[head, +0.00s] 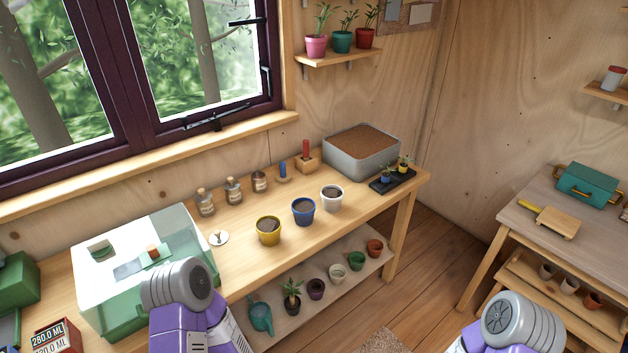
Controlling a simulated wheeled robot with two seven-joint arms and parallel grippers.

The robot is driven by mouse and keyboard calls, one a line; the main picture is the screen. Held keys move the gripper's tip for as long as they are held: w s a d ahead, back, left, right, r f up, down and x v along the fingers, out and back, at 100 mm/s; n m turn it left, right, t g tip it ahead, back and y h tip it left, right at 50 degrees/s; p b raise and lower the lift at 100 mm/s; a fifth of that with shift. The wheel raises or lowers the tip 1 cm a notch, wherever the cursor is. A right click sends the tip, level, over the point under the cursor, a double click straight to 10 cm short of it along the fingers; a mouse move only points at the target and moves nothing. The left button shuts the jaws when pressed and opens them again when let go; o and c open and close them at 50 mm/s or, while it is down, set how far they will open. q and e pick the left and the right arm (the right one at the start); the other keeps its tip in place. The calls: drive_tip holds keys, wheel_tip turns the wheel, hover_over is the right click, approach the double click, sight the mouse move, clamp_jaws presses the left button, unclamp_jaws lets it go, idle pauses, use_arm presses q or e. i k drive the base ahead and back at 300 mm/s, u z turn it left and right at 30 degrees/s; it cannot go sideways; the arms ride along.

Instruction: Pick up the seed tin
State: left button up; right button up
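No label marks the seed tin, so I cannot tell for sure which thing it is. A teal lidded box (588,185) with a brass-coloured handle at each end sits shut on the right-hand table and could be it. A small brown cylindrical container (260,181) stands near the wall on the long bench, beside two corked jars, and is another candidate. Neither is touched by me. Only purple and grey links of my two arms show at the bottom edge. Both of my grippers are out of view.
A wooden board with a yellow-handled tool (530,208) lies left of the teal box on the right table (515,235). The long bench (290,252) holds pots, a grey soil tub (335,155) and a clear-covered green case (110,318). Floor shows between the tables.

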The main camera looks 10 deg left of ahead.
sight(258, 181)
drive_tip(key=z, duration=1.35)
drive_tip(key=i, duration=1.25)
drive_tip(key=u, duration=1.75)
